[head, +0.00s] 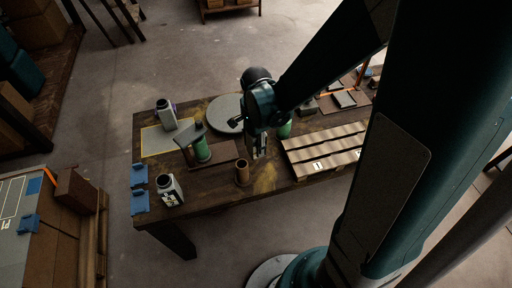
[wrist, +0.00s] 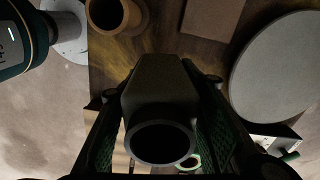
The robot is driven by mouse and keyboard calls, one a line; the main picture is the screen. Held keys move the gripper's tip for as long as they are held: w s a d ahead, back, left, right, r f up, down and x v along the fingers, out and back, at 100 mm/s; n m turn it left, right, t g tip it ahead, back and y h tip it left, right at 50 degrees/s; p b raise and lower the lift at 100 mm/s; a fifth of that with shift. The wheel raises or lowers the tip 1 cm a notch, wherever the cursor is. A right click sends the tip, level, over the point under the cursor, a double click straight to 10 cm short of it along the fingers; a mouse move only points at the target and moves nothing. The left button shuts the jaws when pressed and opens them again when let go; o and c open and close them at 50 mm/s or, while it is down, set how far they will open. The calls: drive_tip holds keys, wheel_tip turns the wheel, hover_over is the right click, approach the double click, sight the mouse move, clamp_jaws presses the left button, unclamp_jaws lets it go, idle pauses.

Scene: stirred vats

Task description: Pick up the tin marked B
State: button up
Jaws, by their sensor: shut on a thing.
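My gripper (wrist: 160,130) is shut on a dark, angular tin (wrist: 158,78) with a round open neck. The tin sits between the two green-padded fingers in the wrist view; no letter on it can be read. In the head view my gripper (head: 258,148) hangs over the table's middle, and the tin there is hard to tell from the fingers. Two other pale tins with dark tops stand on the table at left: one at the back (head: 166,114), one at the front (head: 170,190) with dark marks on its face. I cannot read their letters.
The wooden table (head: 215,195) carries a brown cup (head: 242,172), a green cylinder (head: 202,150), a grey round disc (head: 226,115), blue pieces (head: 139,202) at the left edge and a slatted rack (head: 325,150) at right. Another green thing (head: 285,130) stands behind my gripper.

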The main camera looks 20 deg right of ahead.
sight(256, 141)
drive_tip(key=shift+r+p, duration=0.5)
drive_tip(key=shift+r, duration=1.9)
